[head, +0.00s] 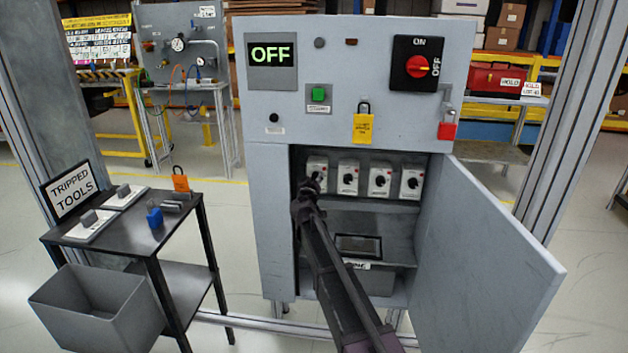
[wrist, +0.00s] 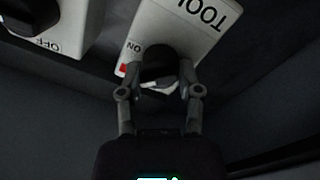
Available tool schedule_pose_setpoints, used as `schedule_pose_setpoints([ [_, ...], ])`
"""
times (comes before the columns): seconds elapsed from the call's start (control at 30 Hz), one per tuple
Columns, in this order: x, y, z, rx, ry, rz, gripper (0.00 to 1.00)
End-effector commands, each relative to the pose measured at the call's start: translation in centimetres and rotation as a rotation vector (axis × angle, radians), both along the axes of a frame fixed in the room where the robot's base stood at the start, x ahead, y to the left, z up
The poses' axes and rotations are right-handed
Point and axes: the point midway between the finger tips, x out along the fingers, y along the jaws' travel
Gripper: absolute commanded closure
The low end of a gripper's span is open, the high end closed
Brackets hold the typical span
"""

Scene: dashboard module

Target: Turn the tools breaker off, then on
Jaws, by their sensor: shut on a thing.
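The tools breaker (head: 317,162) is the leftmost of the white breakers in the open cabinet. In the wrist view the breaker (wrist: 182,24) appears upside down, with part of its TOOL lettering and an ON mark beside a small red patch. My gripper (head: 311,188) reaches into the cabinet in front of it. In the wrist view my gripper (wrist: 159,88) is shut on the breaker's black knob (wrist: 158,62). The fingers hide part of the knob, and I cannot tell which way it points.
More breakers (head: 380,180) stand in a row to the right. The cabinet door (head: 490,255) hangs open at right. A display (head: 272,56) reads OFF above, near a red rotary switch (head: 417,66). A black cart (head: 110,235) and a grey bin (head: 97,310) stand at left.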

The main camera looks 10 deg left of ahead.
Motion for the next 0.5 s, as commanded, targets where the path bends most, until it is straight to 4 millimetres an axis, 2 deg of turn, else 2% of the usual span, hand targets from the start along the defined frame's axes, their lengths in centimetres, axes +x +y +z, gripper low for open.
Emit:
schedule_pose_setpoints([
  [0.27,0.12,0.07,-0.04,-0.096,0.003,0.000,1.00],
  [0.5,0.13,0.14,-0.09,-0.265,0.009,0.000,1.00],
])
